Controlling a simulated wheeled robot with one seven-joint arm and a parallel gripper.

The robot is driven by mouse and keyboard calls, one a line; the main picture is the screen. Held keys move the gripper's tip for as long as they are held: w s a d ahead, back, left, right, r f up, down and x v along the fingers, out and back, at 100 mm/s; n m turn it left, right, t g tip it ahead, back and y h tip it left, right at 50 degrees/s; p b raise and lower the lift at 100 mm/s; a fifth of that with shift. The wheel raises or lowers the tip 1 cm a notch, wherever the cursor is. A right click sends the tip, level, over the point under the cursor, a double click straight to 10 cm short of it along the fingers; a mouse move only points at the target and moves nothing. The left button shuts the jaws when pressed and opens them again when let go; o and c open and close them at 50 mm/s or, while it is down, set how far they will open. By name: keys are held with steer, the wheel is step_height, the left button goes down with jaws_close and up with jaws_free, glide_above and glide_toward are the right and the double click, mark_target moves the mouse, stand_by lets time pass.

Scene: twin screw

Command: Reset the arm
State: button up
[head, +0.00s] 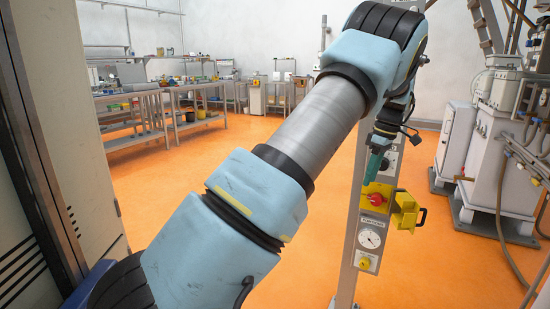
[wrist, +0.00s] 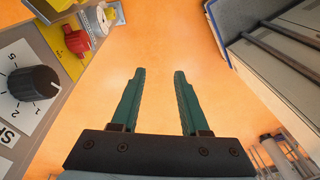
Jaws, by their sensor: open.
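My arm reaches across the head view from lower left to upper right. In the head view my gripper (head: 374,162) hangs at its end, in front of the panel post and close to the yellow unit. In the wrist view my gripper (wrist: 158,78) shows two green fingers held apart, with only orange floor between them. It holds nothing. A black dial knob (wrist: 35,90) on a grey plate and a red knob (wrist: 76,40) on a yellow box are at the left of the wrist view, beside the fingers and apart from them.
A tall cabinet (head: 75,130) stands at left, white machines (head: 500,165) at right. Benches (head: 150,110) line the back. Orange floor lies clear between.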

steer(key=s+a+r+m+h+p, duration=0.1)
steer(key=s+a+m, duration=0.1)
steer(key=a, duration=0.8)
steer(key=s+a+r+m+h+p, duration=0.1)
steer(key=s+a+r+m, duration=0.1)
steer(key=a, duration=0.9)
steer(key=s+a+f+m+t+p, duration=0.1)
steer(key=s+a+m+p, duration=0.1)
steer(key=s+a+m, duration=0.5)
steer(key=s+a, duration=0.6)
steer(key=s, duration=0.4)
steer(key=shift+a, duration=0.3)
steer(key=shift+o, duration=0.2)
steer(key=shift+w, duration=0.1)
